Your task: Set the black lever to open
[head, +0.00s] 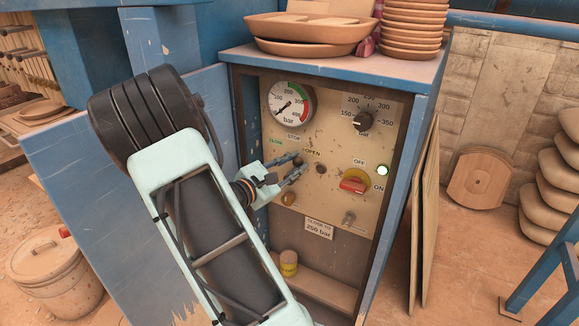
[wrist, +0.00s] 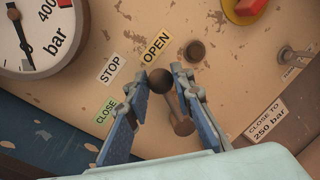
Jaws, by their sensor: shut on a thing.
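The black lever (wrist: 160,80) has a round dark knob and a thin shaft that runs down to a brown pivot (wrist: 183,126) on the beige panel. My gripper (wrist: 160,76) is shut on the knob, one finger on each side of it. In the wrist view the lever points up from its pivot toward the OPEN label (wrist: 156,47). The STOP label (wrist: 112,68) and the CLOSE label (wrist: 106,111) lie to the left. In the head view my gripper (head: 300,168) is at the panel just below the OPEN label (head: 312,151), and its fingers largely hide the knob.
A dark round button (wrist: 195,52) sits close to the right finger. A pressure gauge (head: 290,103), a dark selector knob (head: 364,121), a red switch (head: 354,185) and a small metal lever (head: 348,219) share the panel. Clay dishes (head: 312,30) stand on the cabinet.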

